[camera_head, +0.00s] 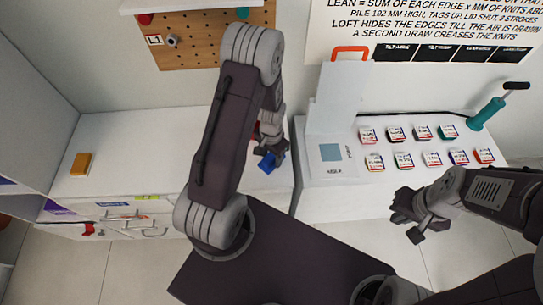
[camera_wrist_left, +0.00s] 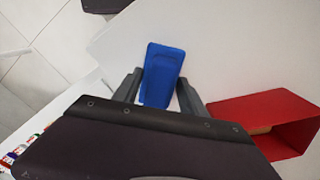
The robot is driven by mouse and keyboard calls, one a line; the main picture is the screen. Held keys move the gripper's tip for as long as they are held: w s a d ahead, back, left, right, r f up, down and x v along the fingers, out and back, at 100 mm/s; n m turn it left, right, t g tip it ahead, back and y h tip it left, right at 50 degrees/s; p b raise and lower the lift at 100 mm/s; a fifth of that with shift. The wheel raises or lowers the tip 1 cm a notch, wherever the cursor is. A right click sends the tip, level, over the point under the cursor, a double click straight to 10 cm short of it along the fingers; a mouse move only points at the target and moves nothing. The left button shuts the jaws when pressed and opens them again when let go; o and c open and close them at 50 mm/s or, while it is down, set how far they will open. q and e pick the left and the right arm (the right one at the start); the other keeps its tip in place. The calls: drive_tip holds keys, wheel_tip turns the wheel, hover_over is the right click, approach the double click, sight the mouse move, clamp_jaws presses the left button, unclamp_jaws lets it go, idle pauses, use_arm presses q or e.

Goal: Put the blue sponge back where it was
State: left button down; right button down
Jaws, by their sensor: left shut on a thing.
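The blue sponge (camera_head: 267,164) is at the fingertips of my left gripper (camera_head: 270,153), over the right part of the white counter. In the left wrist view the blue sponge (camera_wrist_left: 162,70) sits between the two grey fingers of my left gripper (camera_wrist_left: 160,92), which is shut on it. It is low over the white surface; I cannot tell whether it touches. My right gripper (camera_head: 414,219) is open and empty, in front of the right-hand white counter.
A red open box (camera_wrist_left: 268,118) stands right beside the left gripper. An orange block (camera_head: 81,164) lies at the counter's left end. The counter's middle-left is clear.

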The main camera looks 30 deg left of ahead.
sight(272, 156)
use_arm(q)
drive_tip(key=shift+f, duration=0.1)
drive_tip(key=c, duration=0.6)
unclamp_jaws()
drive_tip(key=shift+c, duration=0.2)
wheel_tip(272, 156, up, 12)
drive_tip(key=s+d+r+n+t, duration=0.1)
drive_tip(key=s+d+r, duration=0.3)
drive_tip(key=s, duration=0.4)
drive_tip(key=shift+s+d+n, duration=0.15)
drive_tip(key=shift+d+n, duration=0.35)
drive_tip(key=shift+n, duration=0.4)
